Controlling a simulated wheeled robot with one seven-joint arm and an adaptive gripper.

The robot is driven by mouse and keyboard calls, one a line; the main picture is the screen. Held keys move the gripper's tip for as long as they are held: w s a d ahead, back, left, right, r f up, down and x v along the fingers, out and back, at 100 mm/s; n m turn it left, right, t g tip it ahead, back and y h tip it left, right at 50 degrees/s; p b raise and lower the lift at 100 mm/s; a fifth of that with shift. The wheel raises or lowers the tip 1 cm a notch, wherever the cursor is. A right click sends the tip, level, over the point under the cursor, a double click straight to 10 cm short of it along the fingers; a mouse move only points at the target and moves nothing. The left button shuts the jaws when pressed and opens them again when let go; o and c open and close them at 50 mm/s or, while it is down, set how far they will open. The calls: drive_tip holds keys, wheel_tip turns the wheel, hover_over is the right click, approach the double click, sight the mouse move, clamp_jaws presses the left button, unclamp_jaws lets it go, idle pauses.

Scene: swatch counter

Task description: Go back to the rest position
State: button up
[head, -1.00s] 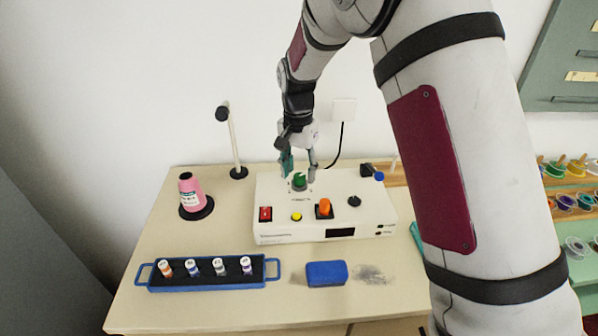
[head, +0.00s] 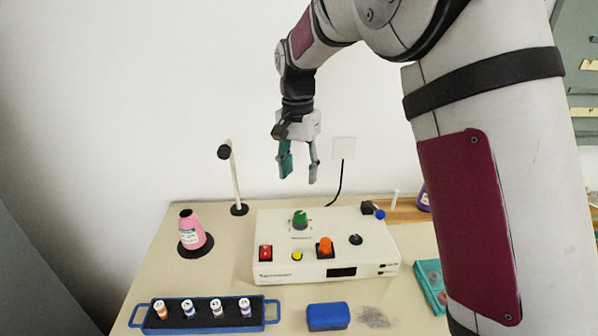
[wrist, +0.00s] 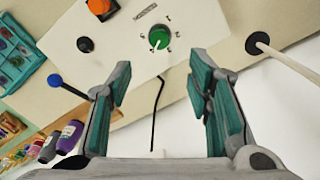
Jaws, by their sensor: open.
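My gripper (head: 299,172) hangs open and empty above the back of the white control box (head: 270,226) in the head view. Its fingers point down and are clear of the box. The box's green knob (head: 300,218) stands below the fingertips with a gap between. In the wrist view the open fingers (wrist: 160,88) frame an empty space, with the green knob (wrist: 159,38) beyond them.
A pink thread cone (head: 190,231) and an upright rod (head: 235,178) stand left of the box. A blue tray (head: 208,328) with several spools and a blue block (head: 328,316) lie in front. A teal case (head: 428,285) is at the right. The air above the table's left is free.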

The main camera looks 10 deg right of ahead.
drive_tip(key=s+d+r+n+t, duration=0.1)
drive_tip(key=s+d+r+n, duration=0.15)
drive_tip(key=s+r, duration=0.35)
drive_tip(key=s+d+r+n+t, duration=0.1)
drive_tip(key=s+d+r, duration=0.3)
drive_tip(key=s, duration=0.4)
drive_tip(key=s+d+f+n+t, duration=0.1)
drive_tip(key=s+d+n, duration=0.1)
drive_tip(key=s, duration=0.7)
drive_tip(key=s+d+f+n+t, duration=0.1)
drive_tip(key=s+d+n, duration=0.1)
drive_tip(key=s, duration=0.8)
drive_tip(key=shift+f+t, duration=0.35)
drive_tip(key=shift+t, duration=0.05)
drive_tip(key=shift+a, duration=0.1)
